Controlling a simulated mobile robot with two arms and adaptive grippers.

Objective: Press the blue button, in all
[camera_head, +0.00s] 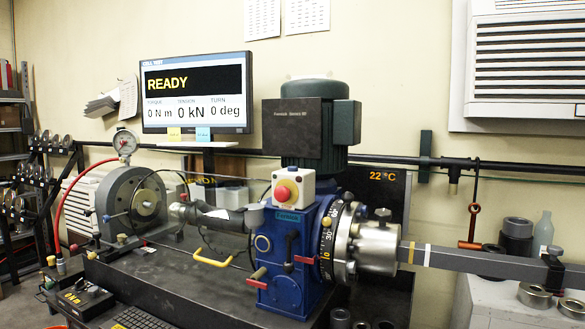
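I cannot make out a blue button. A monitor (196,92) behind the bench reads READY, with 0 N m, 0 kN and 0 deg. Neither of my grippers is in view.
A dark green motor (318,120) stands on the gearbox. A long grey bar (470,261) runs from the chuck to the right. A pressure gauge (125,143) tops the round grey unit at left. A keyboard (140,318) lies at the front edge. Metal rings (535,295) lie at right.

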